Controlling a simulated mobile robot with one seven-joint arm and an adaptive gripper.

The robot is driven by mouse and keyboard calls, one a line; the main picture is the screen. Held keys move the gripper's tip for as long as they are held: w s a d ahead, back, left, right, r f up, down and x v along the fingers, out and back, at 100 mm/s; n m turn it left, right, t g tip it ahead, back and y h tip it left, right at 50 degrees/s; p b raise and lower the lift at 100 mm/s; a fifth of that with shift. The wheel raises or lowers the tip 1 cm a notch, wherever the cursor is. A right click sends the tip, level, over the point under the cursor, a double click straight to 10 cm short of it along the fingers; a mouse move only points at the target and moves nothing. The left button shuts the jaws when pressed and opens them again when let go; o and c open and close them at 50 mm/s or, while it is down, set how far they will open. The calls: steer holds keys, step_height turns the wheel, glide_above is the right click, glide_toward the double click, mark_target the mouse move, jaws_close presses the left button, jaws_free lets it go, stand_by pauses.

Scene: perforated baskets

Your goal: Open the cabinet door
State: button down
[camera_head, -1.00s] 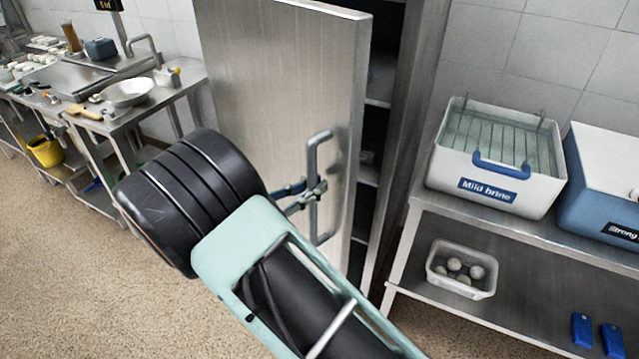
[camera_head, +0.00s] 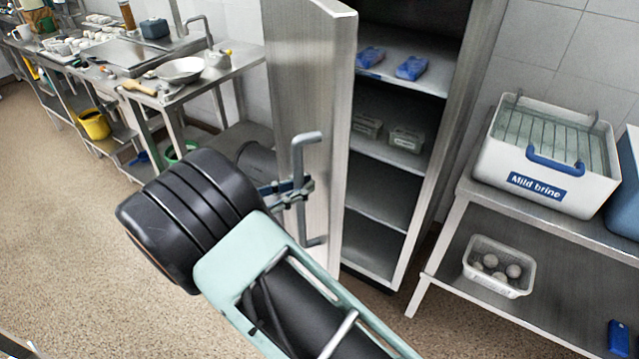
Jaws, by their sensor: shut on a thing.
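Two blue objects (camera_head: 411,67) lie on an upper shelf, and small grey containers (camera_head: 406,138) sit on the shelf below.
At right, a steel rack (camera_head: 450,225) holds a white tub labelled Mild brine (camera_head: 545,160) and, lower down, a white perforated basket (camera_head: 499,266) with round items. A steel sink table (camera_head: 215,75) stands at left, with a yellow bucket (camera_head: 94,124) beneath. The floor (camera_head: 70,230) at left is clear.

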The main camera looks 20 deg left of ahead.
steer(key=shift+s+a+f, duration=0.1)
steer(key=shift+s+a, duration=0.35)
steer(key=shift+a, duration=0.25)
steer(key=shift+s+a, duration=0.4)
steer(key=shift+a, duration=0.35)
steer(key=shift+s+a+f, duration=0.1)
steer(key=shift+s+a, duration=0.35)
steer(key=shift+a, duration=0.25)
steer(key=c, duration=1.8)
jaws_free()
steer(key=shift+s+r, duration=0.15)
steer(key=shift+c, duration=0.2)
steer(key=v, duration=1.1)
steer(key=shift+s+a, duration=0.25)
steer(key=shift+a, duration=0.1)
